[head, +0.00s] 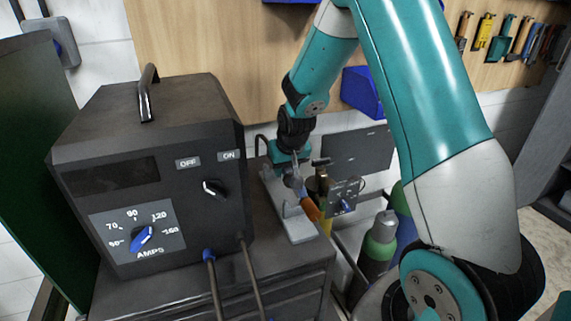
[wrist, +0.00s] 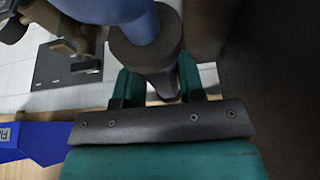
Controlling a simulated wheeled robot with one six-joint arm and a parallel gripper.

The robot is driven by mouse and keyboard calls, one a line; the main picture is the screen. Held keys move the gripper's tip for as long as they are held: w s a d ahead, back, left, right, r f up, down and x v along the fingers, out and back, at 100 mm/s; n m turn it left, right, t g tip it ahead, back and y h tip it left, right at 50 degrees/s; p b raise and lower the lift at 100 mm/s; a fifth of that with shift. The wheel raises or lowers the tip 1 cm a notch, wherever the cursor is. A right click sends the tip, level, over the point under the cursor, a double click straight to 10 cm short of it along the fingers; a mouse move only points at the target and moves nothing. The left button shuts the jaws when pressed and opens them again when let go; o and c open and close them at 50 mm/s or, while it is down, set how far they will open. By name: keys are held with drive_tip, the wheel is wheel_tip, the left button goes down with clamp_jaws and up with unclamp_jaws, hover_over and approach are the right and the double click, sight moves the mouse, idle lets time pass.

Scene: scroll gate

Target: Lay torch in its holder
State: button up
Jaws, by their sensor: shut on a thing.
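The torch (head: 310,207) shows in the head view as a slim piece with an orange-brown section, slanting down to the right from my gripper (head: 291,168). My gripper is shut on it. In the wrist view the teal fingers (wrist: 157,84) close on either side of the torch's blue-grey body (wrist: 160,78), just below a thick dark ring. The light grey stand (head: 299,229), which looks like the holder, is on the cabinet top under and behind the torch. My gripper and the torch partly cover it. I cannot tell whether the torch touches it.
A dark welding machine (head: 150,175) with knobs and cables stands on the cabinet (head: 280,285), close left of the stand. Gas bottles (head: 380,238) and a dark panel (head: 356,151) are to the right. A blue bin (head: 362,97) hangs on the wooden wall behind.

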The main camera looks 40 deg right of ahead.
drive_tip(key=shift+f+b, duration=0.3)
drive_tip(key=shift+f, duration=0.45)
drive_tip(key=shift+s, duration=0.1)
drive_tip(key=shift+f+b, duration=1.05)
drive_tip(key=shift+f, duration=0.25)
drive_tip(key=shift+f+b, duration=0.6)
drive_tip(key=shift+f, duration=0.2)
idle(0.4)
drive_tip(key=o, duration=1.1)
